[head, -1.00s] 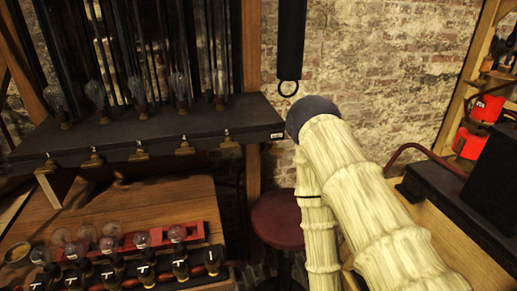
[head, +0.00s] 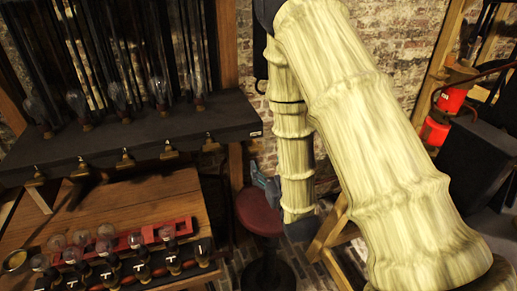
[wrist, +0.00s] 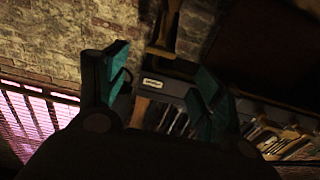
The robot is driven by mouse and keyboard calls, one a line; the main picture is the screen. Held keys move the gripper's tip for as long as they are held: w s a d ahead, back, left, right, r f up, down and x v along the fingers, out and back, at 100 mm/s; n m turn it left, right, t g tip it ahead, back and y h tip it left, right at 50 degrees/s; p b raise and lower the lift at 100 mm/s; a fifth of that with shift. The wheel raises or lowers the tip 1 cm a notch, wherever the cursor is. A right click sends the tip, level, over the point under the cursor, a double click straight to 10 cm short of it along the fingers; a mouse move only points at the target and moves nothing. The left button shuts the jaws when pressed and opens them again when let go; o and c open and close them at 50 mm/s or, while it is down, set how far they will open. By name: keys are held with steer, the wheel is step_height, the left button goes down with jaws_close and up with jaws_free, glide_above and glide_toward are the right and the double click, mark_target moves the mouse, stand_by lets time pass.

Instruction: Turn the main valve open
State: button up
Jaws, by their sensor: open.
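I cannot single out the main valve in either view. Several brass taps (head: 126,159) hang in a row under the front edge of a black shelf (head: 110,140) in the head view. My gripper (wrist: 158,85) is open and empty in the wrist view, its teal fingers apart. Between and beyond them shows a dark edge with a small pale label (wrist: 152,83). In the head view my pale-sleeved arm fills the right middle. Only a bluish bit of my gripper (head: 264,182) shows, left of the forearm and above the red stool; the rest is hidden.
Glass bulbs and tall dark tubes stand on the shelf. A wooden table (head: 120,215) below carries a red rack (head: 150,236) and small bottles. A red round stool (head: 258,213) stands right of the table. Red containers (head: 436,130) and a black box (head: 480,155) are at right.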

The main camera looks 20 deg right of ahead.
mark_target(258, 150)
steer(key=w+p, duration=0.3)
steer(key=w, duration=0.6)
steer(key=shift+w+a, duration=0.15)
steer(key=c, duration=1)
steer(key=shift+n+b, duration=2.2)
steer(key=shift+n, duration=0.1)
steer(key=o, duration=1)
